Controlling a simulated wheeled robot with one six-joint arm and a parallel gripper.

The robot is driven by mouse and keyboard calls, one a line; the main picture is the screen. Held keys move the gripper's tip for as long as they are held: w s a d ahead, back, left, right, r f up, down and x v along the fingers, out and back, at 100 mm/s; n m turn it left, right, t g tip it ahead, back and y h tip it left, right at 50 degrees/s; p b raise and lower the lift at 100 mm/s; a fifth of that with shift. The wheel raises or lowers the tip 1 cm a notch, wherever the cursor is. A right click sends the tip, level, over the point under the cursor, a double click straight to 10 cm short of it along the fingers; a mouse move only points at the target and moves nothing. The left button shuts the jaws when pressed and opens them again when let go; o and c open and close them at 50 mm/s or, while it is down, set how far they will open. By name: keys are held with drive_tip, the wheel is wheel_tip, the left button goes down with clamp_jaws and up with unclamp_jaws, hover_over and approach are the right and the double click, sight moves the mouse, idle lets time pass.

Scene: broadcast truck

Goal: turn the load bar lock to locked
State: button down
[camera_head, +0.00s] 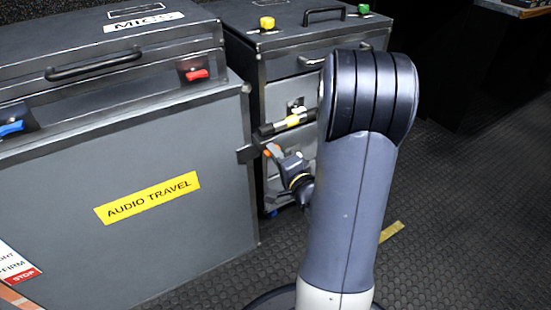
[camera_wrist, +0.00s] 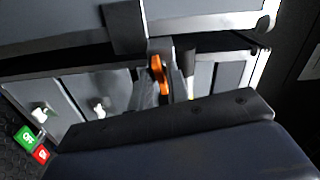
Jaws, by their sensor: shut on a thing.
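In the wrist view the orange handle (camera_wrist: 157,73) stands near the middle, slightly tilted. My gripper (camera_head: 274,152) reaches it from the right and is shut on it; in the wrist view my gripper (camera_wrist: 160,88) has grey fingers at either side of the handle. My arm hides the bar's right end. The lock's markings cannot be read.
The large grey case (camera_head: 130,165) labelled AUDIO TRAVEL stands close at left, with red (camera_head: 196,75) and blue (camera_head: 12,129) latches. The drawer case (camera_head: 285,65) has yellow and green knobs on top. A green and red label (camera_wrist: 33,146) shows at lower left. Open floor (camera_head: 450,220) lies right.

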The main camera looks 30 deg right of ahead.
drive_tip(key=shift+m+b, duration=0.35)
drive_tip(key=shift+m, duration=0.75)
drive_tip(key=c, duration=1.6)
unclamp_jaws()
drive_tip(key=shift+o, duration=0.2)
drive_tip(key=shift+s, duration=0.1)
drive_tip(key=s+p, duration=0.1)
drive_tip(key=s, duration=0.9)
drive_tip(key=shift+s+d, duration=0.2)
drive_tip(key=shift+s, duration=0.15)
drive_tip(key=shift+w, duration=0.1)
